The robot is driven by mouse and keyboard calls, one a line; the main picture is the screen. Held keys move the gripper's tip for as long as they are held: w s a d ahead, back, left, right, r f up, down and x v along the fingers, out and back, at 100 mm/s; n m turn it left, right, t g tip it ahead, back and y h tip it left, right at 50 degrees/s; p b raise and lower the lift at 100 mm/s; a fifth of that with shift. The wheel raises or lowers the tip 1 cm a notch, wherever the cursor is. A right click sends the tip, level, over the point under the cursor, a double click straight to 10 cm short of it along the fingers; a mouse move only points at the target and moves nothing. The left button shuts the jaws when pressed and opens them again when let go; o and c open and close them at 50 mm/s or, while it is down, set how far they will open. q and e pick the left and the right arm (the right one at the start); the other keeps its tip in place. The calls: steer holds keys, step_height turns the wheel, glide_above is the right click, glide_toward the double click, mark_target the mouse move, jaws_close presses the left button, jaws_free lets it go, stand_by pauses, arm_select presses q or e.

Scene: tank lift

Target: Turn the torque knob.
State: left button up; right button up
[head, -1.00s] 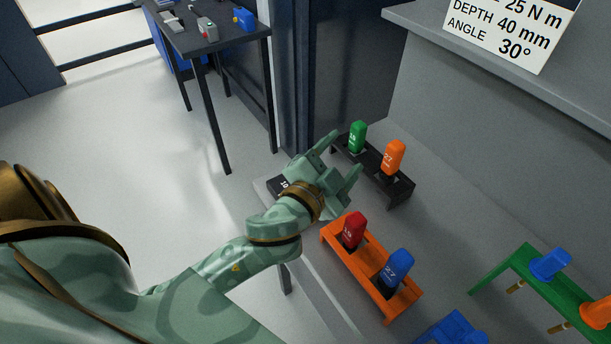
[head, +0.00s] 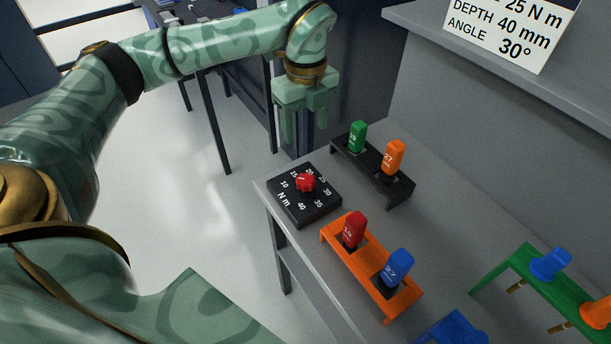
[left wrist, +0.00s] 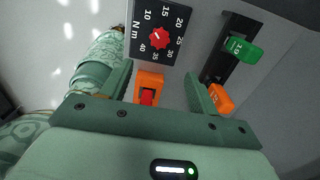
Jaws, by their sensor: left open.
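The red torque knob (head: 305,183) sits on a black square dial panel (head: 283,203) at the near left corner of the grey bench. White numbers from 10 to 40 and "N m" ring it. I cannot read clearly which number the knob points to. My left gripper (head: 305,132) is open and empty, raised above and beyond the panel, with its fingers pointing down. The left wrist view shows the knob (left wrist: 159,37) and panel (left wrist: 171,60) beyond the open fingers, apart from them. My right gripper is not in view.
A black rack (head: 400,193) with green and orange pieces stands behind the panel. An orange rack (head: 347,265) with red and blue pieces stands to its right. A green rack (head: 492,274) is farther right. A sign (head: 510,30) reads 25 N m, depth 40 mm, angle 30°.

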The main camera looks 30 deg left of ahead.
mark_target(306, 179)
arm_select(q)
step_height(306, 179, down, 16)
steer(key=b, duration=0.3)
steer(key=shift+b, duration=0.3)
steer(key=c, duration=1)
